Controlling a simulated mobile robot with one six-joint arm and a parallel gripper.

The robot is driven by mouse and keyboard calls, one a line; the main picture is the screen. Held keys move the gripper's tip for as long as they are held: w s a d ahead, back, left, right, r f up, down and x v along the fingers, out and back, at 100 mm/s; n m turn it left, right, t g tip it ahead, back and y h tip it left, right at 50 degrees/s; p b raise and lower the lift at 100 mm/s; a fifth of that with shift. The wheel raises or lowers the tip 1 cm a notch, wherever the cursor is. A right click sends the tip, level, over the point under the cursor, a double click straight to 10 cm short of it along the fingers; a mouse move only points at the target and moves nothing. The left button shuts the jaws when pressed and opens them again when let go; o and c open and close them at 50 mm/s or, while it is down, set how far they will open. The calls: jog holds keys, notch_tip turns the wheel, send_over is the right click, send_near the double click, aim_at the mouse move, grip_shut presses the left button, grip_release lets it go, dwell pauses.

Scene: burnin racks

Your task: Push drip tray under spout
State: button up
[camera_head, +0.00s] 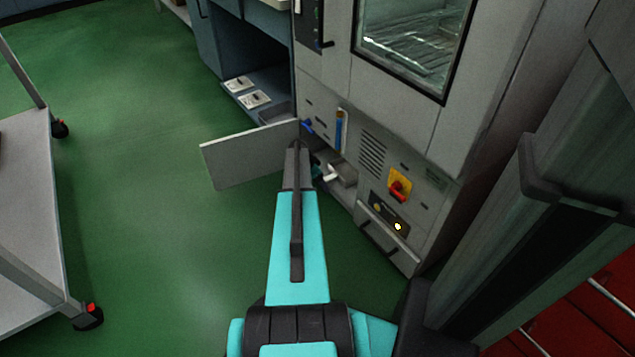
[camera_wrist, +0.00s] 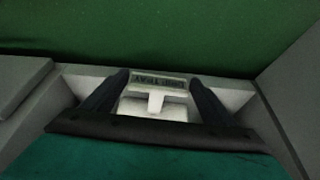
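A light tray-like piece (camera_wrist: 150,110) with a label reading "DRIP TRAY" and a white T-shaped part shows in the wrist view. My gripper (camera_wrist: 160,77) has its two dark fingers apart, one on each side of the label and white part. I cannot tell whether they touch the tray. In the head view a small grey box (camera_head: 344,173), apparently the drip tray, sits in the cabinet's low open compartment, with a white piece at its front. My arm hides most of the gripper there. I cannot make out the spout.
The compartment's door (camera_head: 250,155) stands open to the left of my arm. A red knob on a yellow plate (camera_head: 399,186) and a drawer handle (camera_head: 379,240) are to the right. A grey cart (camera_head: 30,190) stands at the left. Green floor between is clear.

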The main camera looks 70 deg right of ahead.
aim_at(325, 178)
jog(key=c, duration=0.8)
jog(key=shift+s+d, duration=0.4)
jog(key=shift+d, duration=0.45)
jog(key=shift+s+d, duration=0.35)
jog(key=shift+d, duration=0.45)
jog(key=shift+s+d, duration=0.6)
jog(key=o, duration=1.3)
jog(key=shift+w, duration=0.1)
jog(key=shift+c, duration=0.2)
